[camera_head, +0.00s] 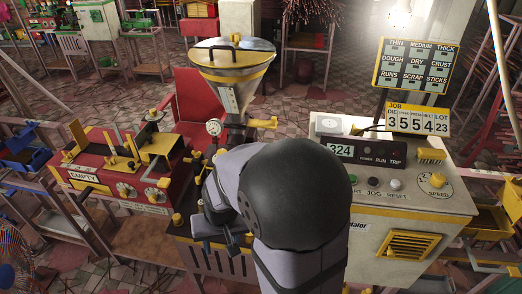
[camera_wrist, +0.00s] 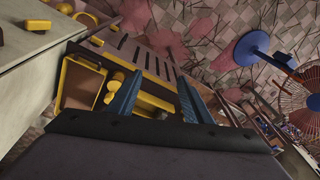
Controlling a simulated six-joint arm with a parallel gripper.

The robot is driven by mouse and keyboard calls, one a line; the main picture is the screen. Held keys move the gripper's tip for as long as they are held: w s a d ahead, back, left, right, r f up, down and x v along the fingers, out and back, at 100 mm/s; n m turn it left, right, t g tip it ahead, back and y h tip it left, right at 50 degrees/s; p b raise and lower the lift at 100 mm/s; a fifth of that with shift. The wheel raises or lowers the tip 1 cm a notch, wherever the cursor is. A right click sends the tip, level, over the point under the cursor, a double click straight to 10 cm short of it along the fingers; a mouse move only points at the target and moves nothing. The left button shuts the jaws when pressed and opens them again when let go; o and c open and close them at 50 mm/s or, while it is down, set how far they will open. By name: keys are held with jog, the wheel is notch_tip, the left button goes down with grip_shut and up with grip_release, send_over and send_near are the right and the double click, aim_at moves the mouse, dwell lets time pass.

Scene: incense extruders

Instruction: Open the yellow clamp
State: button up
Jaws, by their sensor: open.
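In the head view, my arm covers much of the machine in the middle, below the hopper (camera_head: 236,75). A yellow lever-like part (camera_head: 262,123) sticks out to the right under the hopper, and a small yellow knob (camera_head: 177,219) stands left of my arm. I cannot tell for sure which yellow part is the clamp. In the wrist view, my gripper (camera_wrist: 158,97) is open, its two blue fingers apart with nothing held. A yellow part (camera_wrist: 150,101) shows between and beyond the fingers; contact cannot be told. A yellow-framed box (camera_wrist: 80,84) lies to their left.
A red press marked EMPTY (camera_head: 95,175) stands on the left. A control cabinet (camera_head: 400,205) with buttons and a 324 display stands on the right. A red chair (camera_head: 195,100) is behind. A fan (camera_wrist: 300,90) is at the right in the wrist view.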

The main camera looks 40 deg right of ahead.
jog(key=w+d+r+m+p, duration=0.4)
jog(key=w+d+r+m, duration=0.1)
jog(key=r+m, duration=0.15)
jog(key=w+d+r+m+t+y, duration=0.1)
jog(key=w+d+m, duration=0.2)
jog(key=d+m, duration=0.7)
jog(key=w+d+r+m+t+y, duration=0.15)
jog(key=w+d+m, duration=0.25)
jog(key=d+m, duration=0.55)
jog(key=shift+g+h, duration=0.25)
jog(key=shift+g, duration=0.1)
jog(key=shift+p+x, duration=1.35)
jog(key=shift+x, duration=2.25)
jog(key=shift+a, duration=0.2)
grip_shut()
